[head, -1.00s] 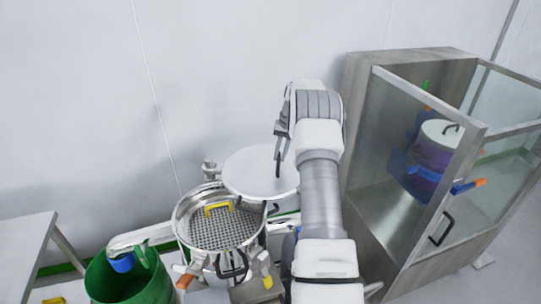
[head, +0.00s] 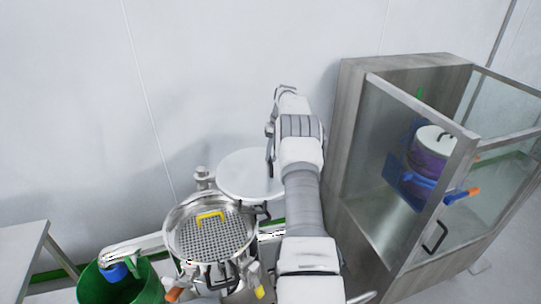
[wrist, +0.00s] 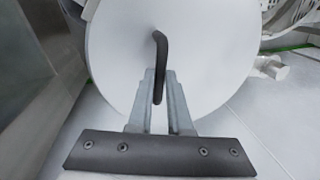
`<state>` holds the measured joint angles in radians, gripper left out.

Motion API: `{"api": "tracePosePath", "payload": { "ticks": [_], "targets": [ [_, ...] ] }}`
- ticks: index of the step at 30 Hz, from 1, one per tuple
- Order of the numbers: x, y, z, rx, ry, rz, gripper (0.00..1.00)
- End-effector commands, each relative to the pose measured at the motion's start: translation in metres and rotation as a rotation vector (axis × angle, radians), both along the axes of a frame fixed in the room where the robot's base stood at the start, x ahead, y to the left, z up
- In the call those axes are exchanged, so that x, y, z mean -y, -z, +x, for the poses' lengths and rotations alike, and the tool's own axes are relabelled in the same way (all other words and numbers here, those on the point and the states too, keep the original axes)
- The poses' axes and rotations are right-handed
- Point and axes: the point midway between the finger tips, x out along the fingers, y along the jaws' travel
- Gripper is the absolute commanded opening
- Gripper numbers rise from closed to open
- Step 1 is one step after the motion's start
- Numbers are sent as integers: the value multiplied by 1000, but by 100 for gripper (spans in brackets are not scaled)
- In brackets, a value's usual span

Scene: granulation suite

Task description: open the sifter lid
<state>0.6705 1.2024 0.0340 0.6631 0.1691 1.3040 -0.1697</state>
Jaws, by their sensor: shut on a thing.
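The sifter (head: 173,245) stands at lower centre in the head view. Its top is uncovered and shows a perforated screen (head: 212,237) with a yellow handle (head: 210,215). The white round sifter lid (head: 242,175) is swung out behind and to the right of the sifter. In the wrist view the lid (wrist: 210,60) fills the upper middle, with a bent dark handle (wrist: 160,50) on its face. My gripper (wrist: 160,73) is shut on that handle. In the head view my arm hides the fingers and the handle.
A glass-fronted cabinet (head: 345,140) stands open at the right, with a white-lidded purple container (head: 428,160) inside. A green bin (head: 150,288) is at lower left beside a table (head: 25,240). The wall is close behind the lid.

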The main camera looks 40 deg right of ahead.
Motion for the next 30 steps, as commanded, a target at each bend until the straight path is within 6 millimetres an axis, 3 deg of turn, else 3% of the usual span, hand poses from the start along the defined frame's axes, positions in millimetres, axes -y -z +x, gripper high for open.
{"api": "tracePosePath", "payload": {
  "ticks": [5,6,11,23,30],
  "targets": [
    [0,0,0,0,0,-1,0],
    [0,0,0,0,0,-1,19],
    [0,0,0,-1,1,-1,47],
    [2,-7,0,2,0,-1,47],
    [10,-53,-4,4,2,-4,47]
  ]
}}
